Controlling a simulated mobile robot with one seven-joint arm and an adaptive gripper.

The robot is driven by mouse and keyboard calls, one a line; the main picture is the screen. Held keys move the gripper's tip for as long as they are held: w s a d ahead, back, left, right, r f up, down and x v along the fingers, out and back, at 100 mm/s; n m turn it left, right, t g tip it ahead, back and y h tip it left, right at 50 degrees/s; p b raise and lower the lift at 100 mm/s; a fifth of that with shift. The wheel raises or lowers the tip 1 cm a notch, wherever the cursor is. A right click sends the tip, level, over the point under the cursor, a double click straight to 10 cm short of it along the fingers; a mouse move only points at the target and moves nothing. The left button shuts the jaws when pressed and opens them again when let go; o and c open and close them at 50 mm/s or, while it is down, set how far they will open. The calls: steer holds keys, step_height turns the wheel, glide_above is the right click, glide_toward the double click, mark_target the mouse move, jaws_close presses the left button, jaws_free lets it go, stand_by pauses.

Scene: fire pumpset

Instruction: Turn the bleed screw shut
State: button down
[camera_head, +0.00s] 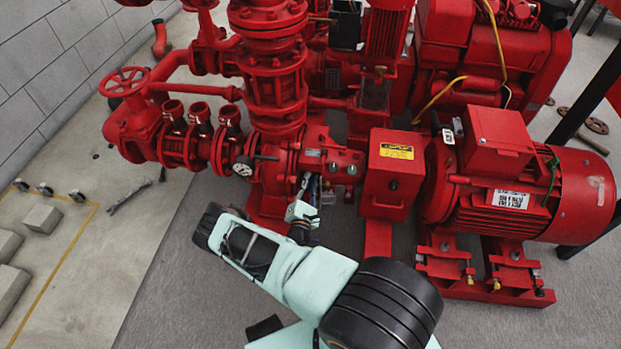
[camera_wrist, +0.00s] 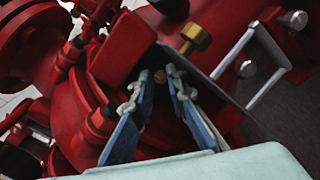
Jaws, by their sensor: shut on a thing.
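The bleed screw is a small round brass head (camera_wrist: 160,76) on the red pump casing (camera_wrist: 80,115), low in a recess under a red edge. My gripper (camera_wrist: 160,77) has its two pale fingertips on either side of this brass head and is shut on it. The blue finger pads slope in from below. In the head view my gripper (camera_head: 308,182) reaches up to the front of the red pump (camera_head: 318,160), and the screw itself is hidden there.
A larger brass fitting (camera_wrist: 195,38) sticks out just above and right of my fingertips. A red box with a yellow label (camera_head: 392,170) and a red motor (camera_head: 520,190) stand right of my gripper. The grey floor in front is open.

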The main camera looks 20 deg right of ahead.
steer(key=shift+m+p, duration=0.3)
steer(key=shift+m, duration=0.5)
steer(key=c, duration=2.2)
jaws_free()
steer(key=shift+f, duration=0.1)
